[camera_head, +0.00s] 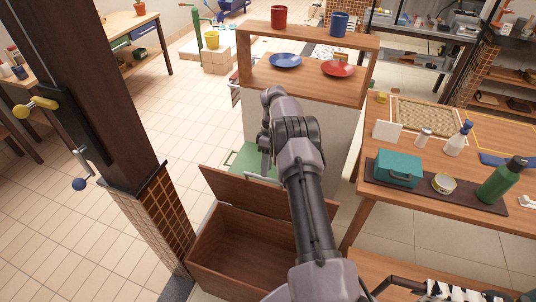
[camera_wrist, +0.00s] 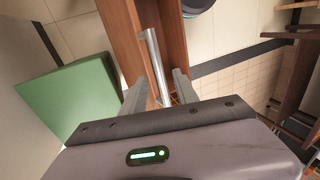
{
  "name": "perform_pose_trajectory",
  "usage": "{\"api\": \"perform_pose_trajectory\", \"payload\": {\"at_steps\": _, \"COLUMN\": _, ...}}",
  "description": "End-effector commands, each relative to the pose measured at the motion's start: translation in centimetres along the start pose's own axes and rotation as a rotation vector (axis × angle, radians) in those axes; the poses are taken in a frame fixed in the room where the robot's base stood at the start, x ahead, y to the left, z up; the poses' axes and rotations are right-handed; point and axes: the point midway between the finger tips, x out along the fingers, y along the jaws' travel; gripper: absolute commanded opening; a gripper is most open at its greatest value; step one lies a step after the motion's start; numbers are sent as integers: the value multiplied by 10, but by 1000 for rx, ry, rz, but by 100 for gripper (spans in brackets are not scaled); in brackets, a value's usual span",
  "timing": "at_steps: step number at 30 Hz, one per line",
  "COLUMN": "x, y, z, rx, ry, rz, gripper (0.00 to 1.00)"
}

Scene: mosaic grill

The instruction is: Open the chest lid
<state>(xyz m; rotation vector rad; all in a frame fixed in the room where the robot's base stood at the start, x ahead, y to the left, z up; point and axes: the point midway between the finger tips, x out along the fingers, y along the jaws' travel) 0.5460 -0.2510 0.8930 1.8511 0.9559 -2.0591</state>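The brown wooden chest (camera_head: 205,277) stands on the floor in the head view, its interior visible. Its lid (camera_head: 240,194) is raised and stands steeply tilted at the far side of the box. In the wrist view a silver bar handle (camera_wrist: 152,55) runs along the wooden lid (camera_wrist: 122,38). My gripper (camera_wrist: 160,85) is open, with its two fingers apart on either side of the handle's near end. Gaps show between the handle and the fingers; I cannot tell whether either touches it. In the head view my arm hides part of the lid and chest.
A green block (camera_wrist: 68,95) stands beside the lid. A wooden shelf unit (camera_head: 310,82) with plates and cups rises behind. A table (camera_head: 450,205) with a teal box and bottles is at right. A dark post (camera_head: 95,90) stands at left; tiled floor there is clear.

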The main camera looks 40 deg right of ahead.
Motion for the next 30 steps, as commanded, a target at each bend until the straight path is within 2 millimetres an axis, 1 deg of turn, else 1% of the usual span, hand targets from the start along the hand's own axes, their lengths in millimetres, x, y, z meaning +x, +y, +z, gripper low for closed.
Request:
{"api": "perform_pose_trajectory", "payload": {"at_steps": 1, "x": -16, "y": 0, "z": 0, "rx": 0, "ry": 1, "rz": 3, "gripper": 36}}
{"api": "perform_pose_trajectory", "payload": {"at_steps": 3, "x": -35, "y": 0, "z": 0, "rx": -1, "ry": 1, "rz": 4, "gripper": 36}}
{"api": "perform_pose_trajectory", "payload": {"at_steps": 5, "x": -50, "y": 0, "z": 0, "rx": 0, "ry": 1, "rz": 3, "gripper": 36}}
{"api": "perform_pose_trajectory", "payload": {"at_steps": 6, "x": -55, "y": 0, "z": 0, "rx": -1, "ry": 0, "rz": 3, "gripper": 36}}
{"api": "perform_pose_trajectory", "payload": {"at_steps": 10, "x": -65, "y": 1, "z": 0, "rx": -2, "ry": -2, "rz": 1, "gripper": 36}}
{"api": "perform_pose_trajectory", "payload": {"at_steps": 15, "x": -72, "y": 0, "z": 0, "rx": -1, "ry": 1, "rz": 1, "gripper": 36}}
{"api": "perform_pose_trajectory", "payload": {"at_steps": 30, "x": -71, "y": 0, "z": 0, "rx": 0, "ry": 1, "rz": 0, "gripper": 36}}
